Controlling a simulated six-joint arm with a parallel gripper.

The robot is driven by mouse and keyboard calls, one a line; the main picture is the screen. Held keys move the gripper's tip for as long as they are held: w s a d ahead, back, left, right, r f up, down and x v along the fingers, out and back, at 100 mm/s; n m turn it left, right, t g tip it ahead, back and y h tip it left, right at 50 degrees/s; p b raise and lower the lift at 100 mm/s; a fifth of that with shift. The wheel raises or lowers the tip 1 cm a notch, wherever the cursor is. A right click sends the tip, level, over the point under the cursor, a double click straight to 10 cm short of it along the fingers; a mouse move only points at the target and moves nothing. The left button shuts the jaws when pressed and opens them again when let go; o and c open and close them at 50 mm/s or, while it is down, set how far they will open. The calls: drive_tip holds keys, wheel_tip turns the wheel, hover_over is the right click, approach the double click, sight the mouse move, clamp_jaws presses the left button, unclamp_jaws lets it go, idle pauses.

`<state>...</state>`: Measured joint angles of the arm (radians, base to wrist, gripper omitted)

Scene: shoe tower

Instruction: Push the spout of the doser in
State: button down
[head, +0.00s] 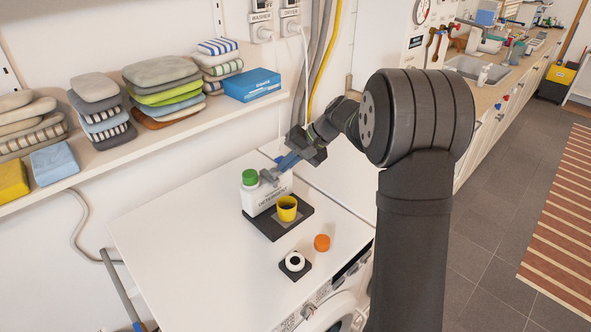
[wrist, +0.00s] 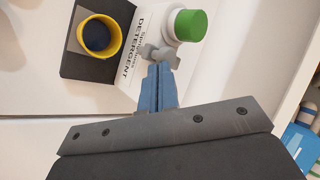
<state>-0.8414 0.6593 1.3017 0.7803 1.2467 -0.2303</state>
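The doser is a white detergent bottle (head: 262,195) with a green cap, standing upright on the machine top; it also shows in the wrist view (wrist: 150,25). Its grey spout (wrist: 158,57) sticks out beside the cap, above the yellow cup; the spout also shows in the head view (head: 269,176). My gripper (wrist: 158,70) has its blue fingers side by side, shut, with nothing visible between them. The fingertips are right at the spout; I cannot tell whether they touch it. In the head view my gripper (head: 284,163) is just right of the bottle's top.
A yellow cup (head: 287,208) with dark contents stands on a dark tray (head: 268,228) before the bottle. A shelf (head: 160,133) with folded cloths runs behind. The machine top's left side is clear.

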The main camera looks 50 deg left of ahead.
idle(0.3)
drive_tip(key=w+d+f+v, duration=0.1)
drive_tip(key=v, duration=1.2)
drive_tip(key=shift+f, duration=0.25)
drive_tip(key=shift+w, duration=0.1)
drive_tip(key=r+x, duration=0.1)
drive_tip(key=x, duration=1)
drive_tip(key=s+d, duration=0.1)
drive_tip(key=s+d+f, duration=0.1)
drive_tip(key=d, duration=0.1)
drive_tip(key=shift+s+d, duration=0.15)
drive_tip(key=shift+d, duration=0.05)
